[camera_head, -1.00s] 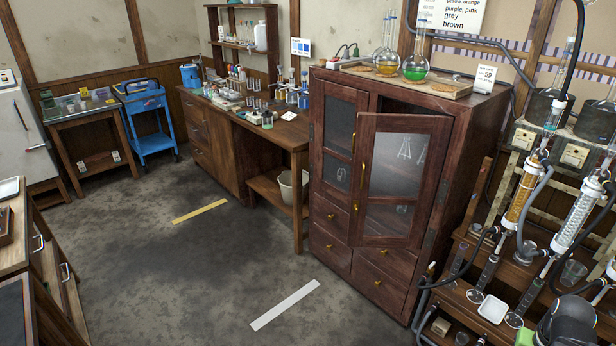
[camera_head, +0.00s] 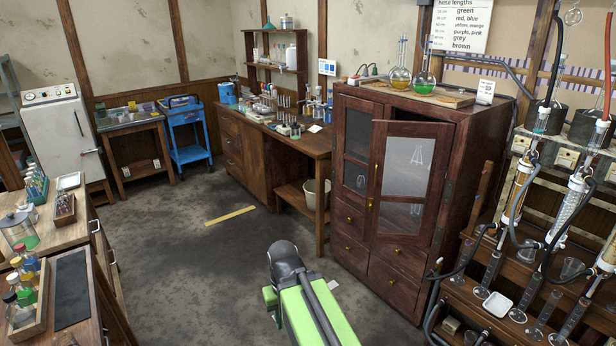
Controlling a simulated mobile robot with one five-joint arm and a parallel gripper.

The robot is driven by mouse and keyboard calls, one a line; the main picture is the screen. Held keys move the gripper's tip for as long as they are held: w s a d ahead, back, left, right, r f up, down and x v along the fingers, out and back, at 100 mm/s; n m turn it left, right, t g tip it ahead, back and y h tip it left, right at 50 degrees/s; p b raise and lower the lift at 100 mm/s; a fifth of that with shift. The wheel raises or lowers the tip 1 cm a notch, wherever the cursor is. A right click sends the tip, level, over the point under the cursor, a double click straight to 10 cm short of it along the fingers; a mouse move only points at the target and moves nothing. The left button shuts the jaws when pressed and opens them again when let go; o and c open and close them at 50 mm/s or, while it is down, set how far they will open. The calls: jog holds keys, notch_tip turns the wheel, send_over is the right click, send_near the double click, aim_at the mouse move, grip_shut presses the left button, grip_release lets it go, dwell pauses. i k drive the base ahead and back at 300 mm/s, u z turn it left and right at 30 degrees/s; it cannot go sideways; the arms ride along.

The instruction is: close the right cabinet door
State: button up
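The right cabinet door (camera_head: 409,166) is a glazed, dark red-brown wooden door on the cabinet (camera_head: 478,157). It stands partly open, hinged on its right side, with its free left edge swung out towards me. Brass handle parts (camera_head: 371,203) show near that free edge. A dark gap shows above the door. The left cabinet door (camera_head: 357,137) looks shut. My green and black arm rises from the bottom of the view, in front of and left of the cabinet, apart from the door. My gripper's fingers do not show.
Drawers (camera_head: 398,252) below the doors are shut. Flasks (camera_head: 424,77) stand on a wooden tray on the cabinet top. A glassware rack (camera_head: 485,270) with hoses stands close on the right. A workbench (camera_head: 318,143) adjoins the left.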

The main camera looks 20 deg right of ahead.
aim_at(443, 133)
jog(key=i, duration=1)
jog(key=u, duration=0.05)
